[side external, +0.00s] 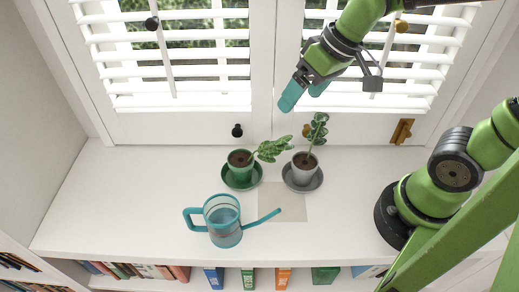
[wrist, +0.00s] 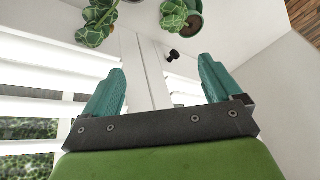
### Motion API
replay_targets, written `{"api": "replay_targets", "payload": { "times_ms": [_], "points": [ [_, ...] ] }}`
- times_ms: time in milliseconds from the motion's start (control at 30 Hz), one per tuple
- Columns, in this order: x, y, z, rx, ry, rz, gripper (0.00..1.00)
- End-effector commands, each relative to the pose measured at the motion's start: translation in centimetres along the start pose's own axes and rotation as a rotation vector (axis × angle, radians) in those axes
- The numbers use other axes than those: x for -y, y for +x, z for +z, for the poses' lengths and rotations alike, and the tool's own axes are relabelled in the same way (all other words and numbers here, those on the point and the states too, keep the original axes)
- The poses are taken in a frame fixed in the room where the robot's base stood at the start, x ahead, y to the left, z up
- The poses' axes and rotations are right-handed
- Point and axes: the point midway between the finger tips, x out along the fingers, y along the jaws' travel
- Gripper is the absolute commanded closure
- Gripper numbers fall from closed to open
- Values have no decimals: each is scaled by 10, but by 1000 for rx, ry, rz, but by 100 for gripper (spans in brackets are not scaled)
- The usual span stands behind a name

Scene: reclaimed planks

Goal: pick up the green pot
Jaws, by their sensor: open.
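The green pot (side external: 240,170) stands upright on a green saucer on the white sill and holds a leafy plant that leans right. In the wrist view a pot with a plant shows at the top edge, its green rim (wrist: 194,22) partly hidden by leaves. My gripper (side external: 303,97) has teal fingers and is in the air in front of the shutters, above and to the right of the green pot. It is open and empty. Its two fingers also show wide apart in the wrist view (wrist: 162,88).
A grey pot (side external: 304,173) on a grey saucer stands close right of the green pot. A teal watering can (side external: 223,222) stands in front, its spout pointing right over a beige square (side external: 285,207). White shutters (side external: 185,60) stand behind. The sill's left part is clear.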

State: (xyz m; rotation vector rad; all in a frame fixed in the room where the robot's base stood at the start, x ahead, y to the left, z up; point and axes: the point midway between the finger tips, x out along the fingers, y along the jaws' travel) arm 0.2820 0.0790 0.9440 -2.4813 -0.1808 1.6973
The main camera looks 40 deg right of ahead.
Motion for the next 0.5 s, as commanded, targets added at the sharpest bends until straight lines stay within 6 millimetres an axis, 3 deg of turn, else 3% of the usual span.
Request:
{"api": "replay_targets", "payload": {
  "times_ms": [33, 200, 333, 500],
  "points": [
    [12, 14, -7, 54, -106, -4, 8],
    [48, 45, -26, 160, -475, -48, 8],
    [63, 48, -37, 169, -680, -77, 8],
    [63, 49, -38, 167, -772, -82, 8]
  ]
}}
